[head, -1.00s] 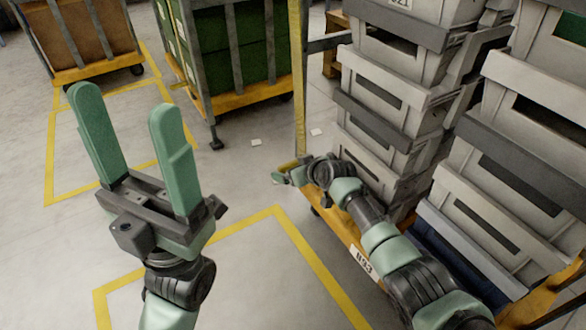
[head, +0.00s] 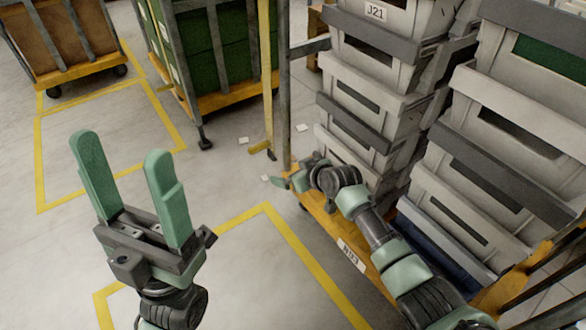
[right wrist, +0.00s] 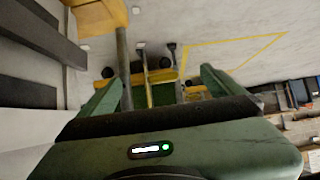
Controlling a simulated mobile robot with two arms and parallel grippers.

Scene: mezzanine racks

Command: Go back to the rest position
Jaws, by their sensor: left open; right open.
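My left gripper (head: 128,178) is in the left half of the head view. Its two green fingers point up and stand wide apart with only floor behind them, so it is open and empty. My right gripper (head: 280,181) is small in the head view, beside the post and the near edge of the orange trolley with grey crates. In the right wrist view its fingers (right wrist: 160,88) are spread apart and nothing is held between them.
Stacked grey crates (head: 360,92) stand on an orange trolley (head: 335,232) at the right, close to my right arm. A trolley with green crates (head: 215,45) and one with brown boxes (head: 62,35) stand behind. Yellow-lined floor (head: 228,280) is clear at the left.

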